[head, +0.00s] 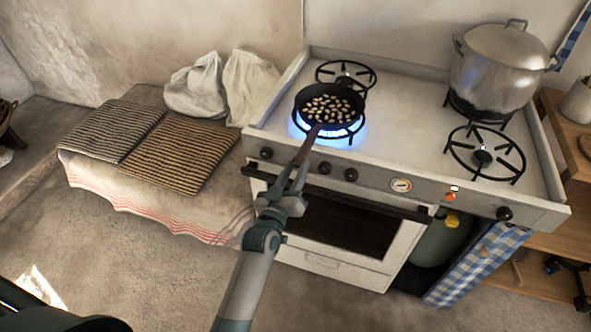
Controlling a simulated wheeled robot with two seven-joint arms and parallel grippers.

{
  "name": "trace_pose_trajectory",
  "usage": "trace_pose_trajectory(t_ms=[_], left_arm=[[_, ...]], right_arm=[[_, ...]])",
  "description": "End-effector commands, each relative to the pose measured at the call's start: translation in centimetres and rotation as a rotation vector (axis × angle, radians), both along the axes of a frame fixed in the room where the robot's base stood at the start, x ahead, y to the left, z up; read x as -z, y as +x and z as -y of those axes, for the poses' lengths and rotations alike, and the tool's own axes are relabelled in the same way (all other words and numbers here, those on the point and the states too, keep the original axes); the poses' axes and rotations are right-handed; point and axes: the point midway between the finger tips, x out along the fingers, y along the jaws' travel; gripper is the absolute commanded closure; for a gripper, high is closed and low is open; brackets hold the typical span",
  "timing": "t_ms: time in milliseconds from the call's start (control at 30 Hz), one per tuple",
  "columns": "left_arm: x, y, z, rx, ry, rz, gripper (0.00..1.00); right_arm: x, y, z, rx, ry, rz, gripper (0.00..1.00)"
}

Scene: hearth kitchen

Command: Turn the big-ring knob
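Black stove knobs line the front panel of the white stove: one at the far left (266,153), two left of centre (324,168) (351,175), and one at the right end (505,213). I cannot tell which is the big-ring knob. A dark pan (330,104) of pale beans sits over a blue flame on the front left burner. Its brown handle (306,146) points toward me. My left gripper (295,172) appears shut on the handle's end, in front of the panel. My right gripper is not in view.
A large lidded pot (495,75) stands on the back right burner. The front right burner (484,154) and back left burner (345,74) are bare. A round gauge (401,185) sits mid-panel. Striped mats (185,154) and white sacks (196,88) lie on the left bench.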

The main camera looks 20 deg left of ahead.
Motion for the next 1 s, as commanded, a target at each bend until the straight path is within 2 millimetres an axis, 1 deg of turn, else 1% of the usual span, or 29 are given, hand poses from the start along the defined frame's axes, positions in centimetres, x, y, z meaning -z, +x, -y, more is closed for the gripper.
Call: trace_pose_trajectory(t_ms=[33, 67, 367, 567, 767, 1000], left_arm=[[-0.1, 0.0, 0.0, -0.001, 0.001, 0.002, 0.58], [-0.1, 0.0, 0.0, -0.001, 0.001, 0.002, 0.51], [0.0, 0.0, 0.0, 0.0, 0.001, 0.0, 0.51], [0.1, -0.7, 0.0, 0.0, 0.001, -0.001, 0.51], [0.2, -2.9, -0.1, 0.0, 0.002, -0.001, 0.51], [0.2, -7.1, -0.2, 0.0, 0.002, -0.002, 0.51]], right_arm=[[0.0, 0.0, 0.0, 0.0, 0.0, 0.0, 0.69], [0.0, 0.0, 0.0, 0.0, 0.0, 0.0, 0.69], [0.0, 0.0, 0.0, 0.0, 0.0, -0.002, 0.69], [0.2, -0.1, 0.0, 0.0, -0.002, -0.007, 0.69], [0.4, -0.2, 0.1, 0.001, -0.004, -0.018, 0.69], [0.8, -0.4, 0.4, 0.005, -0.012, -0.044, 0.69]])
